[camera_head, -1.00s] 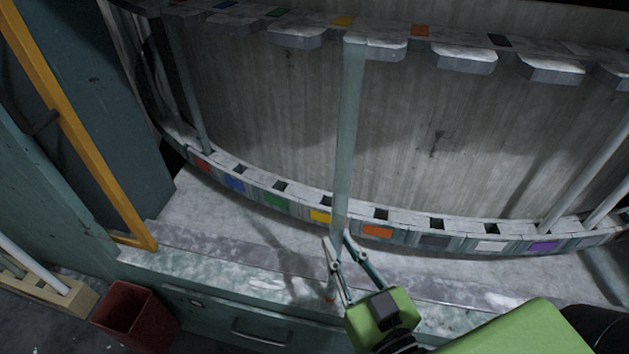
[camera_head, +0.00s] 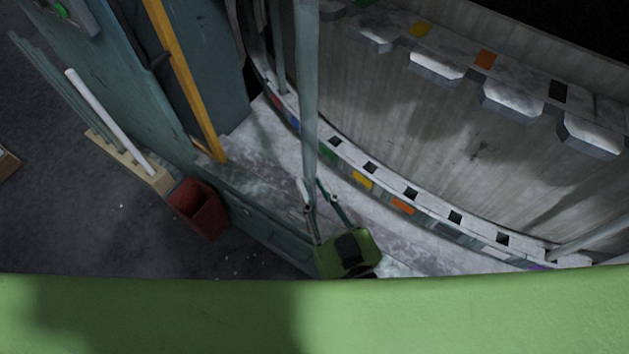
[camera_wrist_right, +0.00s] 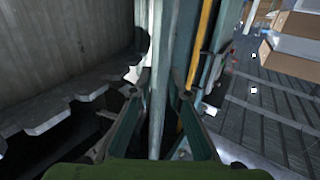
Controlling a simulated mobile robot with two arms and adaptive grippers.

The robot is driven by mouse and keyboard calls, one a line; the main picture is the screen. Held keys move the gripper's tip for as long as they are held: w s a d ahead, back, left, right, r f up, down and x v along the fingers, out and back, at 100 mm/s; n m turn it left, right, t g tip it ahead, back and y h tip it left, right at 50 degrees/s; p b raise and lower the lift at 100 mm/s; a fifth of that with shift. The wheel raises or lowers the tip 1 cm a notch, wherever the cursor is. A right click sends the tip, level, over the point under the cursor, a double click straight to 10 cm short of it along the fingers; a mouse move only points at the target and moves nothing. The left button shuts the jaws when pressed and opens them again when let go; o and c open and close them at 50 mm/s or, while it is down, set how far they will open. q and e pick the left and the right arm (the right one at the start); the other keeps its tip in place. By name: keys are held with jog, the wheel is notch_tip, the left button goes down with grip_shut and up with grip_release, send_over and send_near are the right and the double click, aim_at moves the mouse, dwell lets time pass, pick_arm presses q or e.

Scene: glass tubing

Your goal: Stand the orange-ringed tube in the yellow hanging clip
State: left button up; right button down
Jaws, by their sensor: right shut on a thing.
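A long pale glass tube (camera_head: 308,90) stands nearly upright, its top running out of the head view. My right gripper (camera_head: 312,184) is shut on its lower part; the tube also shows between the fingers in the right wrist view (camera_wrist_right: 159,80). I cannot make out an orange ring on it. The curved rack has an upper row of notched clips, with a yellow mark (camera_head: 420,30) on one, and a lower row of square holes with a matching yellow label (camera_head: 362,181). The tube appears left of both yellow marks, apart from the yellow clip. My left gripper is not in view.
Another tube (camera_head: 278,50) stands at the rack's left end, and one (camera_head: 590,237) at the right. A yellow post (camera_head: 184,75) and teal cabinet are left of the rack. A red bin (camera_head: 198,208) and a wooden holder with tubes (camera_head: 130,160) stand on the floor.

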jog(key=shift+r+p, duration=0.15)
jog(key=shift+p, duration=0.35)
jog(key=shift+w+d, duration=0.2)
jog(key=shift+w, duration=0.05)
jog(key=shift+w+d, duration=8.5)
jog(key=shift+w, duration=0.95)
pick_arm(q)
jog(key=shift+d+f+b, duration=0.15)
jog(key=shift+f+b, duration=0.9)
jog(key=shift+b, duration=0.2)
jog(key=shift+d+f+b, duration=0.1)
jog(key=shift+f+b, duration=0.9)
jog(key=shift+b, duration=0.25)
pick_arm(e)
notch_tip(320, 180, down, 7)
